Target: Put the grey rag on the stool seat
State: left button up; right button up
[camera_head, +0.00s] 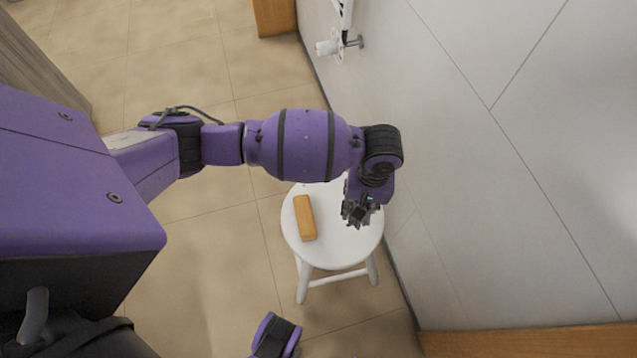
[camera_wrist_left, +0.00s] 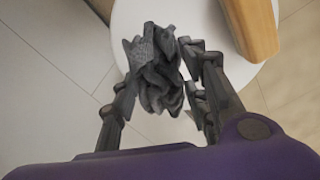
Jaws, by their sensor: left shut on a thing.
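The white round stool seat (camera_head: 335,248) is below my left gripper (camera_head: 357,213) in the head view, and its edge also shows in the wrist view (camera_wrist_left: 135,22). My left gripper is shut on the crumpled dark grey rag (camera_wrist_left: 158,80), which is bunched between the fingers. The gripper is over the right part of the seat in the head view. There the rag is too small and dark to tell clearly from the fingers. I cannot tell whether the rag touches the seat.
An orange-brown block (camera_head: 305,217) lies on the left part of the seat and shows at the upper right of the wrist view (camera_wrist_left: 250,25). A grey-white wall (camera_head: 480,190) stands close to the right of the stool. Tiled floor (camera_head: 205,280) is open to the left.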

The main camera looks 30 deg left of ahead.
aim_at(351, 207)
pick_arm(q)
jog(key=shift+w+a+f, duration=0.25)
jog(key=shift+a+f, duration=0.15)
jog(key=shift+f, duration=0.05)
jog(key=shift+a+f+b, duration=0.5)
jog(key=shift+a+f, duration=0.4)
jog(key=shift+f, duration=0.2)
notch_tip(351, 207, down, 3)
jog(key=shift+w+d+r+b, duration=0.1)
jog(key=shift+d+r+b, duration=0.05)
jog(key=shift+b, duration=0.35)
pick_arm(e)
jog(key=shift+s+d+f, duration=0.25)
jog(key=shift+s+f, duration=0.35)
jog(key=shift+f, duration=0.3)
pick_arm(q)
jog(key=o, duration=0.7)
jog(key=shift+o, duration=0.2)
pick_arm(e)
jog(key=shift+w, duration=0.2)
jog(key=shift+w+a, duration=0.1)
jog(key=shift+w, duration=0.1)
